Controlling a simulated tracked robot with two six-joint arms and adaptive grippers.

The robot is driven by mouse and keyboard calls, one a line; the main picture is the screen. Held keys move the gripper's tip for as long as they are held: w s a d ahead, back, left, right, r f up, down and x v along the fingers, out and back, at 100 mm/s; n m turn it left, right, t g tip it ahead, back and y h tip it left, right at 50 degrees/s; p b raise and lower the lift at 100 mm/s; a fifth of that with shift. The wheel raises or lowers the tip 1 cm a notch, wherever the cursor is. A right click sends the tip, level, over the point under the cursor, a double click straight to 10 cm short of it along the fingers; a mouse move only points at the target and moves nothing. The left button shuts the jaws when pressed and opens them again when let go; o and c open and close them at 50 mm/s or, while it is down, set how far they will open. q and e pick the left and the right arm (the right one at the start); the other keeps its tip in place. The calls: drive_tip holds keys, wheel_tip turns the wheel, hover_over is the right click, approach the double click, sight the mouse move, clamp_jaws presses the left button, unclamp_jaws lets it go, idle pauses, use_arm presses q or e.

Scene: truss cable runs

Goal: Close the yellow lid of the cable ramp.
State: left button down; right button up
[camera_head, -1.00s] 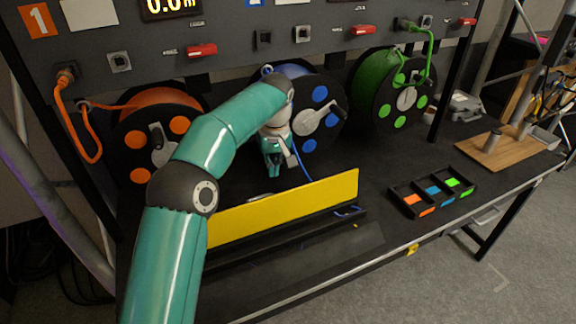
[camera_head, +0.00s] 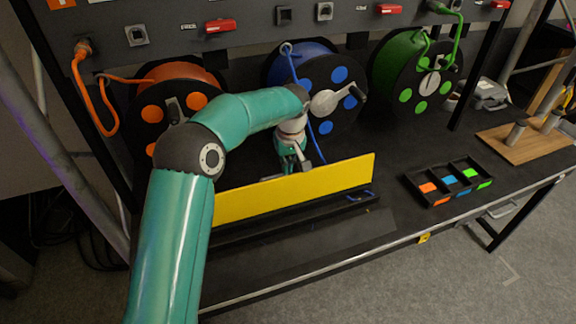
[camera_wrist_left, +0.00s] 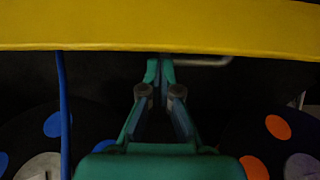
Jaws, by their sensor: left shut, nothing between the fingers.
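The yellow lid (camera_head: 295,190) of the cable ramp stands raised on its long edge, above the black ramp base (camera_head: 310,245). It also shows as a yellow band across the top of the left wrist view (camera_wrist_left: 160,26). My left gripper (camera_head: 295,168) is behind the lid, on the reel side, close to its upper edge. In the left wrist view its fingertips (camera_wrist_left: 160,68) are together and empty, just short of the lid. I cannot tell whether they touch it. My right gripper is in neither view.
Orange (camera_head: 172,100), blue (camera_head: 318,90) and green reels (camera_head: 410,75) stand behind the ramp. A blue cable (camera_head: 316,145) runs down from the blue reel behind the lid. A black tray with coloured blocks (camera_head: 447,182) lies to the right.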

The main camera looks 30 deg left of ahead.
use_arm(q)
drive_tip(key=shift+s+d+r, duration=0.15)
drive_tip(key=shift+s+d, duration=0.3)
drive_tip(key=shift+d, duration=0.1)
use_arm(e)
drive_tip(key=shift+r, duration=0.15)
